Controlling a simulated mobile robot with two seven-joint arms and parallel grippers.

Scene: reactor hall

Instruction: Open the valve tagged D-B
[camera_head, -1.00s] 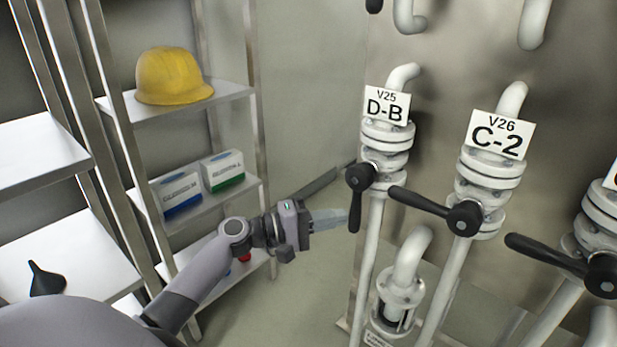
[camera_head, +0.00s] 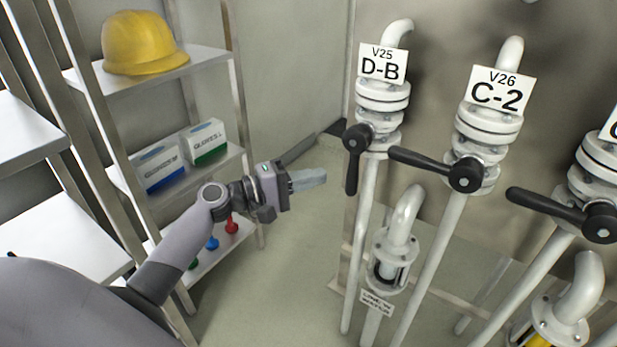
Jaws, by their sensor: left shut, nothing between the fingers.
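The valve tagged D-B (camera_head: 384,105) stands on a white vertical pipe, with the white tag V25 D-B (camera_head: 382,65) above it. Its black lever handle (camera_head: 352,172) hangs straight down along the pipe from a dark hub. My left gripper (camera_head: 322,177) is shut and empty. It points right at the lever's lower part, with a small gap in the picture between fingertips and lever. My right gripper is not in view.
Valve C-2 (camera_head: 487,125) is just right, its black lever (camera_head: 418,160) reaching left toward the D-B valve. Another valve's lever (camera_head: 545,205) lies further right. A metal shelf (camera_head: 205,60) with a yellow helmet (camera_head: 143,43) and glove boxes (camera_head: 160,168) stands left. Open floor lies below my gripper.

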